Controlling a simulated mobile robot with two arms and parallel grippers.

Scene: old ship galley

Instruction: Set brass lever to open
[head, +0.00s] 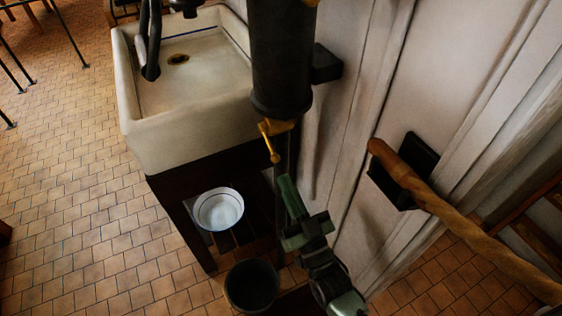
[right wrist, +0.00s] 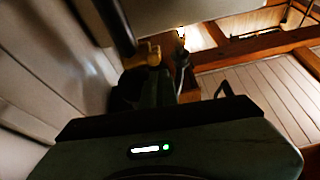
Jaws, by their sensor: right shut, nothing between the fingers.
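The brass lever (head: 270,146) hangs from the brass fitting under a dark upright cylinder (head: 282,60), slanting down with a small knob at its lower end. My right gripper (head: 287,184), green and black, is shut and empty. In the head view its tip shows just below and slightly right of the lever's knob, with a small gap in the picture. In the right wrist view a brass part (right wrist: 152,56) shows just beyond the dark fingers (right wrist: 148,88); whether they touch it I cannot tell. My left gripper is out of view.
A pale stone sink (head: 150,125) stands left of the cylinder, with a dark spout (head: 150,45) over it. Below are a white bowl (head: 219,210) and a dark bucket (head: 252,286). A wooden rail (head: 460,218) on a black wall plate (head: 412,165) lies to the right.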

